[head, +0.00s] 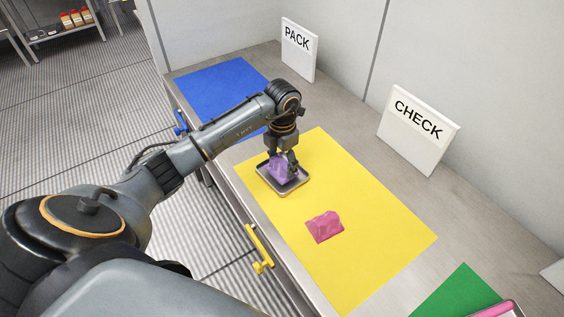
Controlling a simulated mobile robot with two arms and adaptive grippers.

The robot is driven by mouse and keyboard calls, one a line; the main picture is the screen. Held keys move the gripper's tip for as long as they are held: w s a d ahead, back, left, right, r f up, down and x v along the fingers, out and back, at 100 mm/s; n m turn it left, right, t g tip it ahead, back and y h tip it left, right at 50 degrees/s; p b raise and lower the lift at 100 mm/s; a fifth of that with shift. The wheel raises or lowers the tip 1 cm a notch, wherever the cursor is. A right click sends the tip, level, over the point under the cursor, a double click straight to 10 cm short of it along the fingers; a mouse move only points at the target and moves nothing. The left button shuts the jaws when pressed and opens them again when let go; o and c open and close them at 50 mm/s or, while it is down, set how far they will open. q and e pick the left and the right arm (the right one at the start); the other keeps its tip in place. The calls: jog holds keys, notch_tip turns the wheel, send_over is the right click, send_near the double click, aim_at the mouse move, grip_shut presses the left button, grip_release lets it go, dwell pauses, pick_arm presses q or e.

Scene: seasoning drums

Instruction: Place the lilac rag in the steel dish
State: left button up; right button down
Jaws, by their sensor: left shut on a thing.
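The lilac rag (278,169) is a small crumpled cloth. My left gripper (282,163) points down and is shut on it, over the steel dish (290,191). The dish is a shallow grey rectangular tray on the far left part of the yellow mat (360,225). The rag appears within the dish's outline. I cannot tell whether it touches the dish floor. My right gripper is not in view.
A pink rag (324,226) lies on the yellow mat, nearer than the dish. A blue mat (215,85) lies beyond and a green mat (455,293) at the lower right. PACK (298,50) and CHECK (418,128) signs stand along the wall side.

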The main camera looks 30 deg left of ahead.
aim_at(282, 161)
pick_arm(q)
jog(key=shift+f, duration=0.75)
jog(key=o, duration=1.1)
jog(key=shift+r, duration=0.15)
jog(key=shift+r, duration=0.2)
notch_tip(282, 161, up, 12)
jog(key=b, duration=0.2)
jog(key=shift+f, duration=0.15)
